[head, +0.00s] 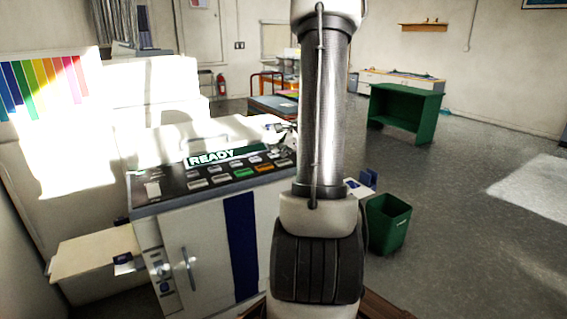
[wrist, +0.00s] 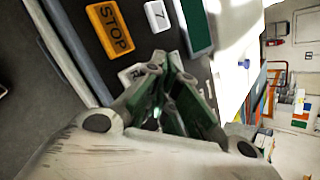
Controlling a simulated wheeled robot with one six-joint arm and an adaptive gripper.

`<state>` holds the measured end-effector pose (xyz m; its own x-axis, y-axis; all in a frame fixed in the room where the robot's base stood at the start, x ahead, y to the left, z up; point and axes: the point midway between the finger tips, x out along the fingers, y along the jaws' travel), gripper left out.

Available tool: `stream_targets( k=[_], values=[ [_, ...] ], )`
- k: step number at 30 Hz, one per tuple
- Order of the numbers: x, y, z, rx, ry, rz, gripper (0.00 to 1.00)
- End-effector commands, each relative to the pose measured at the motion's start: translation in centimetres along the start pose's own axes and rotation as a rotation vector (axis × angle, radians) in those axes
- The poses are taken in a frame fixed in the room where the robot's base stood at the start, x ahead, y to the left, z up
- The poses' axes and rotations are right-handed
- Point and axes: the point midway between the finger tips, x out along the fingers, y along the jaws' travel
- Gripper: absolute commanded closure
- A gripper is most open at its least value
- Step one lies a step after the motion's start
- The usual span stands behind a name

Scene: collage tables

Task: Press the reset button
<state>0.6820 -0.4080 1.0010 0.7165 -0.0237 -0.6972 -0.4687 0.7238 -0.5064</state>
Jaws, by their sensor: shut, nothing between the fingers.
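The copier's dark control panel (head: 210,175) carries a green READY display (head: 225,155) and several keys. In the wrist view an orange STOP key (wrist: 110,30) and a white key marked 7 (wrist: 157,15) show clearly. A pale key with what looks like an R (wrist: 126,76) is mostly hidden behind my gripper (wrist: 168,68); its full label cannot be read, so I cannot tell if it is the reset button. My gripper is shut and empty, over the panel close to that key; contact cannot be told. In the head view it shows small at the panel's right end (head: 286,135).
A green key (head: 243,173) and an orange key (head: 265,166) lie on the panel's front row. A green bin (head: 388,222) stands on the floor to the right. A green table (head: 405,110) stands farther back. The floor at right is largely clear.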

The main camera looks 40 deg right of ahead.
Motion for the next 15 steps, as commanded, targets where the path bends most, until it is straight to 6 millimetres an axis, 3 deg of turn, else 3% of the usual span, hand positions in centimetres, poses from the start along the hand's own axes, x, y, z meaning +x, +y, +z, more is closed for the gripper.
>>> stream_targets(
  k=[15],
  values=[
    [-3.2,-2.4,2.4,-0.002,-0.001,-0.001,1.00]
  ],
)
